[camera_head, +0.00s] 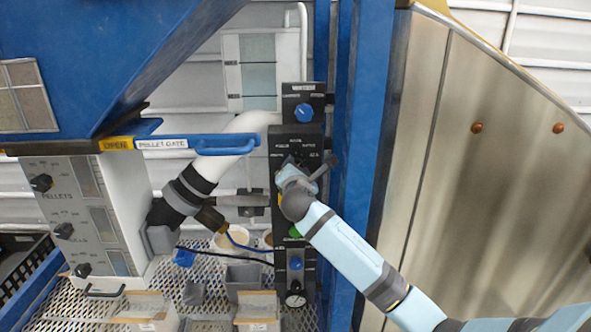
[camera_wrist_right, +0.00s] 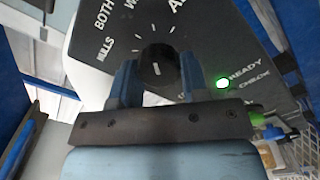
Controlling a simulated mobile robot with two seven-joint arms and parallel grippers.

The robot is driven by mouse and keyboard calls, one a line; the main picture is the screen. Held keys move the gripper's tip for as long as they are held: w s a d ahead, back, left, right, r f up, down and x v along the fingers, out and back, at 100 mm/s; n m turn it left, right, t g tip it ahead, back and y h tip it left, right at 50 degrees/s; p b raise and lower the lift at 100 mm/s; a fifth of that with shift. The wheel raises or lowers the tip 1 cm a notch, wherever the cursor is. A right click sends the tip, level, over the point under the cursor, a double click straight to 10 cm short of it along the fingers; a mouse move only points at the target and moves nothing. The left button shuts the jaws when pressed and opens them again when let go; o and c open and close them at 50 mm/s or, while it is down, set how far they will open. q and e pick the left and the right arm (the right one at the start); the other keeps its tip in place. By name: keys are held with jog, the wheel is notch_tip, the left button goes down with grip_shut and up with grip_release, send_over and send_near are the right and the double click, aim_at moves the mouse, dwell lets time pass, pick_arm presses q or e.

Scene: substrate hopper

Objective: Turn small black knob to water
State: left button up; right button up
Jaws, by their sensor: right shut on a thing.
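The small black knob (camera_wrist_right: 156,66) shows in the right wrist view on a dark panel, with a short white mark on its face. White labels around it include HULLS, BOTH, a partly hidden word starting with W and one starting with A. My right gripper (camera_wrist_right: 158,76) is shut on the knob, with one blue finger at each side. In the head view my right gripper (camera_head: 293,176) is at the upper middle of the tall black control panel (camera_head: 283,222) and hides the knob there. My left gripper is in neither view.
A blue knob (camera_head: 303,113) sits above on the panel, and another blue knob (camera_head: 296,264) below. A green light (camera_wrist_right: 223,83) glows beside READY. A blue post (camera_head: 352,150) and metal hopper wall (camera_head: 460,150) stand right; a white pipe (camera_head: 245,125) runs left.

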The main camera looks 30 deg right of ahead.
jog(key=o, duration=0.9)
